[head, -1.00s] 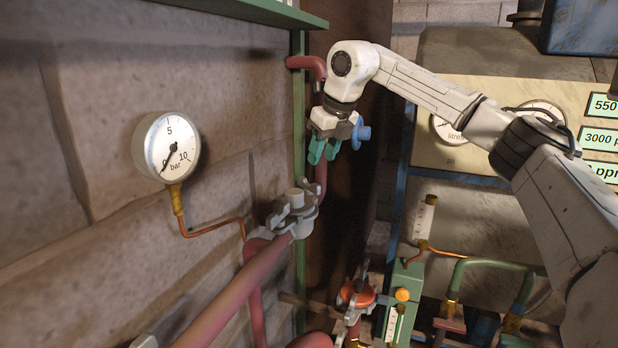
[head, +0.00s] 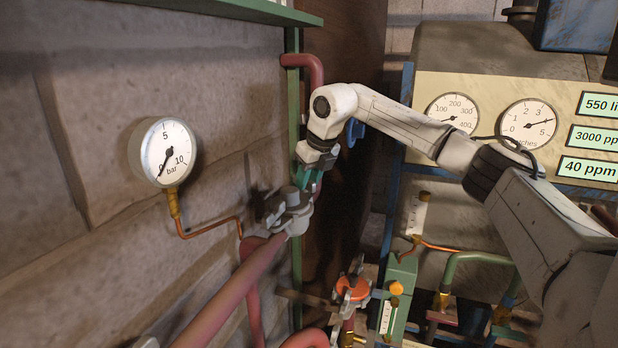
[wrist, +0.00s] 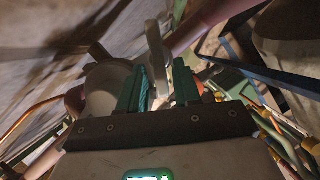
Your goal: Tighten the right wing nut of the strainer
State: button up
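The strainer (head: 292,222) is a grey metal fitting on the red pipe, with lugs and wing nuts on its top; it also shows in the wrist view (wrist: 104,85). My gripper (head: 306,184) has teal fingers and points down at the strainer's upper right side. In the wrist view my gripper (wrist: 160,88) has its fingers apart. A thin upright grey wing (wrist: 155,45), apparently of the right wing nut, stands between and beyond the fingertips, nearer the left finger. I cannot tell whether a finger touches it. The nut's lower part is hidden.
A pressure gauge (head: 164,153) sits on the stone wall at left, with a copper tube running to the pipe. A green post (head: 294,85) and red pipe (head: 316,72) stand close behind my gripper. An orange-topped valve (head: 352,288) is below right.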

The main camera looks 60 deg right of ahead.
grip_shut()
jog(key=shift+m+b, duration=0.3)
jog(key=shift+b, duration=0.1)
jog(key=m+b, duration=0.1)
jog(key=m, duration=0.1)
jog(key=h+b, duration=0.1)
jog(key=shift+w+a+f+m+g+b, duration=0.15)
jog(key=shift+w+a+m+g+b, duration=0.1)
jog(key=shift+m+g+b, duration=0.15)
jog(key=m+b, duration=0.2)
jog(key=shift+w+a+m+g+h, duration=0.15)
jog(key=shift+m+g+h, duration=0.15)
jog(key=shift+g+h, duration=0.1)
jog(key=m+b, duration=0.1)
jog(key=m+g+b, duration=0.1)
jog(key=m, duration=0.1)
jog(key=shift+w+a+m+h, duration=0.15)
jog(key=shift+w+m+h, duration=0.15)
jog(key=shift+w+r+m+g+b, duration=0.2)
jog(key=shift+m+g+b, duration=0.5)
jog(key=shift+m, duration=0.5)
jog(key=shift+o, duration=1)
grip_release()
